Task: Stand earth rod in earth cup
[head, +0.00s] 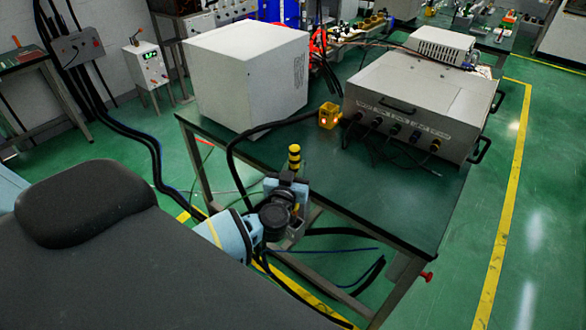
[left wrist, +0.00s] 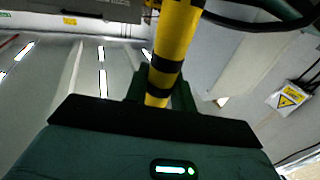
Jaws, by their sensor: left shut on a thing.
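The earth rod (head: 294,158), yellow with black bands, stands roughly upright in my left gripper (head: 288,182), near the front-left edge of the table. The gripper is shut on it, and only a short upper part shows in the head view. In the left wrist view the rod (left wrist: 174,45) runs up from between the fingers (left wrist: 158,95) and out of the top of the picture. A small yellow holder (head: 328,116), which looks like the earth cup, stands on the table, behind and to the right of the rod, apart from it. My right gripper is not in view.
A large white box (head: 245,75) stands at the table's back left. A grey generator unit (head: 420,105) with cables stands at the right. A black cable (head: 232,160) arches beside the rod. The green table top (head: 385,205) is clear at the front right.

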